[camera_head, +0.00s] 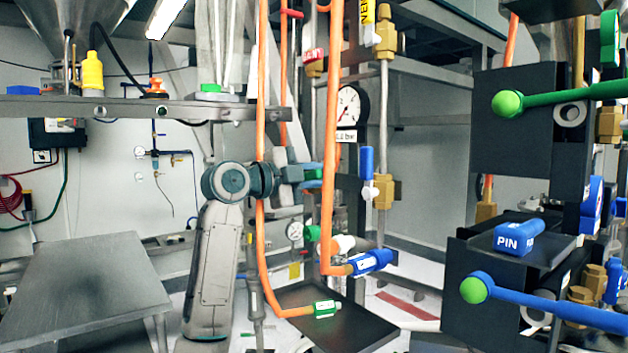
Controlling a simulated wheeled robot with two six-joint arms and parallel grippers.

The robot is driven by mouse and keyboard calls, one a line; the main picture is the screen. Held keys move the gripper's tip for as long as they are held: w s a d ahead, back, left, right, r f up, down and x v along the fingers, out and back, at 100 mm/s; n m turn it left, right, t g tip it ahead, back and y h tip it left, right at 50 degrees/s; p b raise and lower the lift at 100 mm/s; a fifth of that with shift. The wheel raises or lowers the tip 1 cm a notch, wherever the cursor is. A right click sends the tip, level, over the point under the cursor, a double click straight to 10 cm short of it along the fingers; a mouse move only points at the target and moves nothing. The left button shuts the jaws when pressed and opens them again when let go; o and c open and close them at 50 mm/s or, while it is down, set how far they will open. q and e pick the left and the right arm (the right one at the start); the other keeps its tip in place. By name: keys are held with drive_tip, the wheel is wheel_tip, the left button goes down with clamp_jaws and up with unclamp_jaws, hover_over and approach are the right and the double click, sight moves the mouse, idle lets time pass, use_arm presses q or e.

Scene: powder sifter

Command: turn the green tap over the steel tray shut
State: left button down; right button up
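A grey-white arm with teal joints, which I take as my left one, rises left of centre. A second green part (313,233) sits lower on the same pipework. A dark flat tray (350,332) lies below, with a green hose end (325,308) over it. I cannot tell for sure which green part is the tap. My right gripper is not in view.
Orange hoses (331,150) hang in front of the pipework. A pressure gauge (348,106) and a blue-handled brass valve (382,190) stand near it. Black blocks with a green lever (560,97) and a blue lever (540,302) crowd the right. A steel table (75,285) stands left.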

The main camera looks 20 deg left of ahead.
use_arm(q)
drive_tip(key=shift+d+f+m+b, duration=0.1)
drive_tip(key=shift+f+m+b, duration=0.3)
drive_tip(key=shift+f+m, duration=0.35)
drive_tip(key=shift+s+f+m+b, duration=0.1)
drive_tip(key=shift+f+m+b, duration=0.15)
drive_tip(key=shift+m+b, duration=0.45)
drive_tip(key=shift+m, duration=0.25)
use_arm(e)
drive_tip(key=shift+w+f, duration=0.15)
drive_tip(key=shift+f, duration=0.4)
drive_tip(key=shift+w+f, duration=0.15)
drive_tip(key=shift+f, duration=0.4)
use_arm(q)
drive_tip(key=shift+f, duration=0.1)
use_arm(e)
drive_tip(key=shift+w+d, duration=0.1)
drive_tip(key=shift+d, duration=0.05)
use_arm(q)
drive_tip(key=c, duration=1.3)
unclamp_jaws()
drive_tip(key=shift+s, duration=0.1)
